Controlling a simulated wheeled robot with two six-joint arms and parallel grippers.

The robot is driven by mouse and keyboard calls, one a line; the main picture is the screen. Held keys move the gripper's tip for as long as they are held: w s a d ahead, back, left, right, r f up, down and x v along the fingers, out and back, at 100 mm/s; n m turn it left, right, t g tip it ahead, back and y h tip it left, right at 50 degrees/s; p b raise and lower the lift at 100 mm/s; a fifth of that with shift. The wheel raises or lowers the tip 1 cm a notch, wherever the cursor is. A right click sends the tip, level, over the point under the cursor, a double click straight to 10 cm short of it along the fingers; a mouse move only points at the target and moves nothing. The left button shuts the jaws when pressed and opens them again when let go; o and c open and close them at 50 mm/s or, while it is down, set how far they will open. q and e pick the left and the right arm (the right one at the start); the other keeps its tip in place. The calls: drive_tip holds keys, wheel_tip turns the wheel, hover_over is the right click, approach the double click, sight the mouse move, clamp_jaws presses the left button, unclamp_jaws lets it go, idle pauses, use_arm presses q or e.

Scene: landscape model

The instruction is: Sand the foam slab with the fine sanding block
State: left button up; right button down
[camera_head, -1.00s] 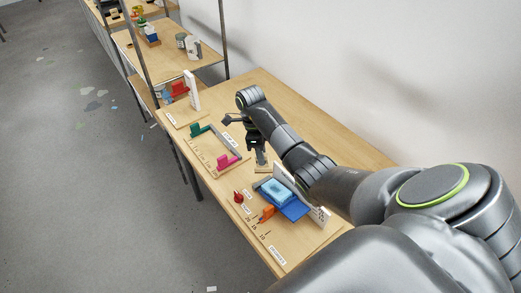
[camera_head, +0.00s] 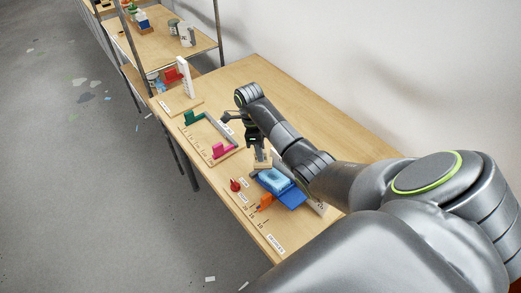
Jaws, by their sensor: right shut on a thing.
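The light blue foam slab (camera_head: 273,181) lies on a darker blue base (camera_head: 293,198) near the front of the bench. My right gripper (camera_head: 261,155) points down just beyond the slab's far end. It is shut on a small pale tan block (camera_head: 262,163), which looks like the sanding block; its grit marking is too small to read. I cannot tell whether the block touches the slab. My left gripper is not in view.
A red piece (camera_head: 235,184) and an orange piece (camera_head: 266,201) sit left of the slab. A white upright post (camera_head: 184,77) stands farther back. The bench (camera_head: 300,108) is clear along the wall.

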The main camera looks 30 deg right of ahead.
drive_tip(key=shift+f, duration=0.35)
drive_tip(key=shift+s+f+b, duration=0.25)
drive_tip(key=shift+f+b, duration=0.4)
drive_tip(key=shift+b, duration=0.15)
